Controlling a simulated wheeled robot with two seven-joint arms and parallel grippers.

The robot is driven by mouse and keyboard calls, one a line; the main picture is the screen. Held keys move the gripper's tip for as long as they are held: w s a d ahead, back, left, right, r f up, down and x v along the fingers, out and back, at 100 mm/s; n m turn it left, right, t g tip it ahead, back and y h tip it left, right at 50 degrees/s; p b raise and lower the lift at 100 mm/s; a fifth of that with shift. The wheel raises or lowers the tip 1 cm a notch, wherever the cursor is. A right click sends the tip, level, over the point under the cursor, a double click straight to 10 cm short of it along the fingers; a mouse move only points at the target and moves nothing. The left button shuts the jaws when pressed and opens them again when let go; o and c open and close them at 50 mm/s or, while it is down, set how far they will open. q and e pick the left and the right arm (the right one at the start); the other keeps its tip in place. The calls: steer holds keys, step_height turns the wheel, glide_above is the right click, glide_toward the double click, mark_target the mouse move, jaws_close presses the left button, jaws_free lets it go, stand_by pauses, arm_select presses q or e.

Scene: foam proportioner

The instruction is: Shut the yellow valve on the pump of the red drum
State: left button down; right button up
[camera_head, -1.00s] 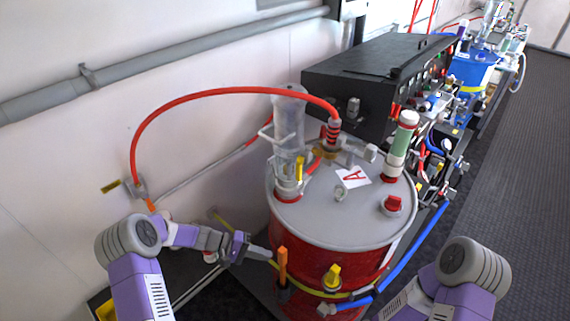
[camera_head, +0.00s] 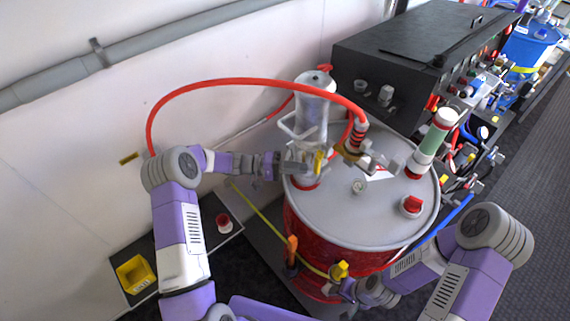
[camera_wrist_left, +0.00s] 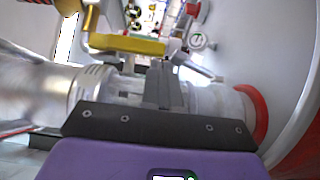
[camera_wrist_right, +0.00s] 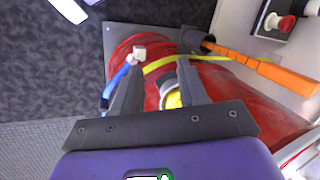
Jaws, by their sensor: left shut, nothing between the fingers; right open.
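The red drum (camera_head: 297,222) has a grey lid and a grey cylindrical pump (camera_head: 312,108) standing on it. The yellow valve (camera_head: 319,161) is a small lever low on the pump. In the left wrist view the yellow lever (camera_wrist_left: 127,43) lies crosswise just beyond my fingertips. My left gripper (camera_head: 303,167) is shut and empty, close beside the pump at the lever; I cannot tell whether it touches. My right gripper (camera_wrist_right: 157,75) is open near the drum's lower front. A yellow knob (camera_wrist_right: 173,100) shows partly behind its right finger.
A red hose (camera_head: 240,84) arches from the wall to the lid. An orange handle (camera_head: 292,250) and a yellow knob (camera_head: 340,270) sit on the drum's lower front. A green-banded tube (camera_head: 433,140) and red cap (camera_head: 412,205) stand on the lid. A black cabinet (camera_head: 400,50) is behind.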

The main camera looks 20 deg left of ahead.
arm_select(q)
steer(key=shift+w+d, duration=0.2)
steer(key=shift+d, duration=0.4)
steer(key=shift+s, duration=0.1)
steer(key=shift+f, duration=0.1)
steer(key=shift+s+d+f+n+h+b, duration=0.1)
steer(key=shift+d+n+h+b, duration=0.05)
steer(key=shift+n+h+b, duration=0.2)
